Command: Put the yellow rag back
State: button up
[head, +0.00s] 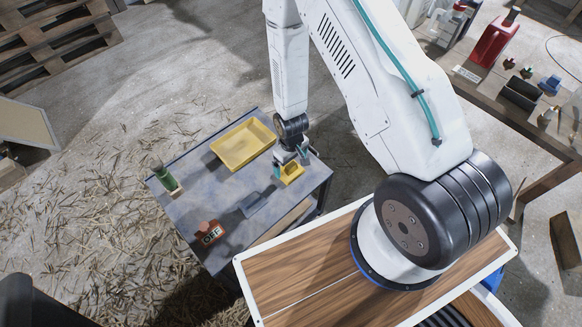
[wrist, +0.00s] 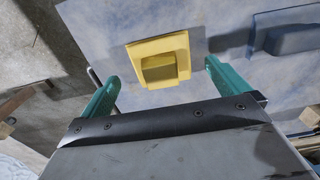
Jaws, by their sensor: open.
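A small yellow piece (head: 291,176) lies on the grey-topped table (head: 205,190), near its right edge. In the wrist view it is a squarish yellow base (wrist: 135,60) with a darker yellow block (wrist: 159,68) at its middle. I cannot tell which part is the rag. My gripper (head: 291,164) is over this piece. In the wrist view its two green fingers (wrist: 162,70) are open, one to each side of the yellow piece, with clear gaps. Nothing is held.
A larger yellow tray (head: 243,145) lies behind the yellow piece.

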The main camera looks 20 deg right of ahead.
notch_tip(320, 180, up, 8)
notch_tip(320, 180, up, 13)
send_over(291, 165)
jog(key=w, duration=0.1)
jog(key=s+d+r+m, duration=0.1)
jog(key=s+r, duration=0.1)
jog(key=r, duration=0.6)
jog(key=s+d+r+m, duration=0.1)
jog(key=s+r, duration=0.1)
jog(key=r, duration=0.5)
jog(key=s+r+m+t, duration=0.1)
jog(key=s+r, duration=1.5)
jog(key=s, duration=0.3)
jog(key=shift+d+r+m, duration=0.2)
jog(key=shift+d+m, duration=0.1)
jog(key=shift+d, duration=0.15)
